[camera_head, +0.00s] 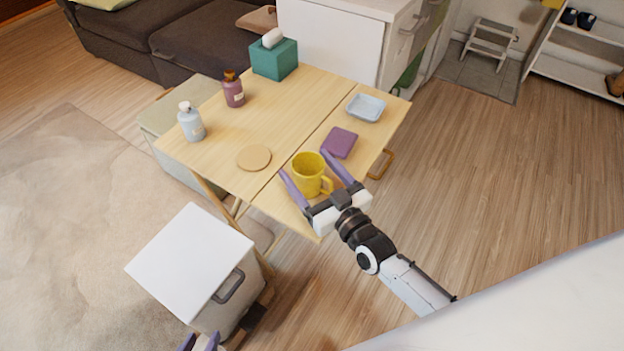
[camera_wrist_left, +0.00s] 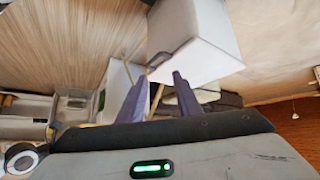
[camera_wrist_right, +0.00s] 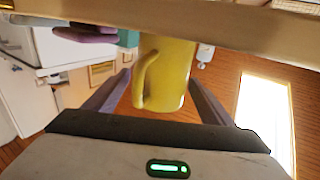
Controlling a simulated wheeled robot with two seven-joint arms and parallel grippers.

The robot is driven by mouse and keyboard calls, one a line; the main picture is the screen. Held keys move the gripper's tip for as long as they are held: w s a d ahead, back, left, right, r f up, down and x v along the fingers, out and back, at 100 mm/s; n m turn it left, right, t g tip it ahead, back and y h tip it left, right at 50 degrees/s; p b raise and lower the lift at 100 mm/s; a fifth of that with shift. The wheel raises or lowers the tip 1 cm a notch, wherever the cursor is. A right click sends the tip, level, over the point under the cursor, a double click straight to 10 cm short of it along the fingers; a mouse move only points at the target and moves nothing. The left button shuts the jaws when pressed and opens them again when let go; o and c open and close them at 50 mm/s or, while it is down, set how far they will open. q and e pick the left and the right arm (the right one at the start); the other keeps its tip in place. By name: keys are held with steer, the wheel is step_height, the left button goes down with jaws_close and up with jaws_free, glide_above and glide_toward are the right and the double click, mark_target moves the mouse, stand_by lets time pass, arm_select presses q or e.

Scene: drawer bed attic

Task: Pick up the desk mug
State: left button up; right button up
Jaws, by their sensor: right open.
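The yellow desk mug (camera_head: 308,174) stands upright on the front part of the light wooden table (camera_head: 232,177), its handle toward the lower right. My right gripper (camera_head: 305,167) is open, with one purple finger on each side of the mug. My left gripper (camera_head: 200,342) is low at the bottom edge of the head view. In the left wrist view its fingers (camera_wrist_left: 160,78) are apart with nothing held between them.
A purple box-like item (camera_head: 340,142), a pale blue dish (camera_head: 366,107) and a round tan coaster (camera_head: 254,157) lie near the mug. Two bottles and a teal tissue box (camera_head: 274,60) stand farther back. A white-topped cabinet (camera_head: 190,258) is close to my left gripper.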

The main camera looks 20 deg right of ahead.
mark_target(301, 160)
steer(key=x, duration=0.3)
steer(key=shift+w+f, duration=0.15)
steer(key=shift+w, duration=0.05)
steer(key=shift+c, duration=0.4)
steer(key=c, duration=1.1)
steer(key=shift+c, duration=0.3)
